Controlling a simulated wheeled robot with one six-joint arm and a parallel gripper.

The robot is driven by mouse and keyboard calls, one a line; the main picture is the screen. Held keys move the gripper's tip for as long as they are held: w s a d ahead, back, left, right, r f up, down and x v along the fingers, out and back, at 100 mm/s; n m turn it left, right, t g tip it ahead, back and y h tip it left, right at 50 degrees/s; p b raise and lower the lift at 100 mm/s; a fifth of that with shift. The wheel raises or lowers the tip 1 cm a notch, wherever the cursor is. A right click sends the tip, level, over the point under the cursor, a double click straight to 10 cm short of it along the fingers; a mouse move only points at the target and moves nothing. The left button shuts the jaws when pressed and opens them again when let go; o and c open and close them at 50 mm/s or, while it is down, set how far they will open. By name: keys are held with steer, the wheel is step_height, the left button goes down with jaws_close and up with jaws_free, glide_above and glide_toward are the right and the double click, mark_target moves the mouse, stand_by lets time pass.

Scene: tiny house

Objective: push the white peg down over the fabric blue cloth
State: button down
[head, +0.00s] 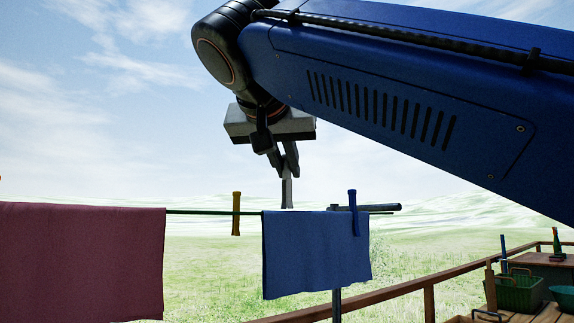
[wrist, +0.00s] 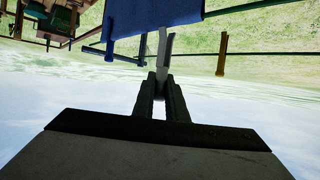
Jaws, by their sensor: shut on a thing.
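My gripper (head: 288,174) is shut on the upper end of the white peg (head: 287,193), which points down. It hangs above the left part of the top edge of the blue cloth (head: 315,255), which is draped over the line. The peg's lower end is at or just above that edge; I cannot tell whether it touches. In the wrist view my gripper (wrist: 160,84) holds the white peg (wrist: 163,48), whose far end overlaps the edge of the blue cloth (wrist: 155,15). A blue peg (head: 353,212) sits on the cloth's right end.
A yellow-brown peg (head: 236,214) is on the bare line (head: 200,212) left of the blue cloth. A dark pink cloth (head: 80,262) hangs farther left. A wooden railing (head: 400,290) runs below, with a green crate (head: 518,292) at right.

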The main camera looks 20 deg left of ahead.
mark_target(286, 191)
steer(key=shift+f, duration=2.6)
stand_by(0.3)
steer(key=c, duration=1.7)
jaws_free()
steer(key=shift+s, duration=0.1)
steer(key=v, duration=1.7)
steer(key=shift+s+r, duration=0.1)
steer(key=shift+r, duration=4.9)
